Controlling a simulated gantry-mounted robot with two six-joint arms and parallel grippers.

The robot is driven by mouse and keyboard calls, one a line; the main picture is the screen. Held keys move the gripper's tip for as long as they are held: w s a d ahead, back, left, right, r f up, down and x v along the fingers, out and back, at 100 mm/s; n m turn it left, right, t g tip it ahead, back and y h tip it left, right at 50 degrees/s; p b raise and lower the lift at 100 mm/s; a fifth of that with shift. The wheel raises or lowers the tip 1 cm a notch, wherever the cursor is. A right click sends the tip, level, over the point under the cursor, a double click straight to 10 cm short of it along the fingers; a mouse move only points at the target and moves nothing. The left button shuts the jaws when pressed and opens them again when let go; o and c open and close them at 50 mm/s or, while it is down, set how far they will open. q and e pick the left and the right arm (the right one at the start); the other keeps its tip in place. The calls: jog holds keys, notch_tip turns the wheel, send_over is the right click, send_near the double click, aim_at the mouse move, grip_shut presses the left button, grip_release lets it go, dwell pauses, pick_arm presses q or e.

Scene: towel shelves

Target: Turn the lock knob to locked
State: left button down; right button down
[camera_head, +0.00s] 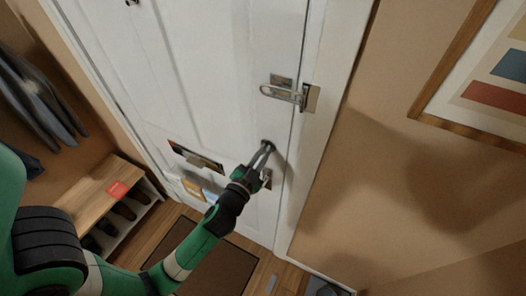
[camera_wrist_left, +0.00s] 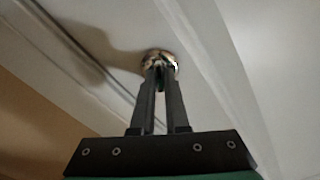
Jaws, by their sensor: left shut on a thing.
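The lock knob (camera_wrist_left: 160,62) is a small shiny metal knob on the white door (camera_head: 215,90). In the left wrist view my left gripper (camera_wrist_left: 160,72) has its two fingertips at the knob, shut on it. In the head view my left gripper (camera_head: 267,148) reaches to the knob near the door's right edge, and its fingers hide most of the knob. Whether the knob stands at locked or unlocked cannot be told. My right gripper is not in view.
A swing-bar latch (camera_head: 283,94) sits higher on the door's edge and frame. A mail slot (camera_head: 195,157) is left of my gripper. A wooden shoe bench (camera_head: 95,190) stands at the left, below hanging coats (camera_head: 35,95). A framed picture (camera_head: 480,85) hangs right.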

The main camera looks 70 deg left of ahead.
pick_arm(q)
jog(key=m+p, duration=0.3)
jog(key=m, duration=0.8)
jog(key=shift+f, duration=0.15)
jog(key=shift+m, duration=0.3)
jog(key=c, duration=0.9)
grip_release()
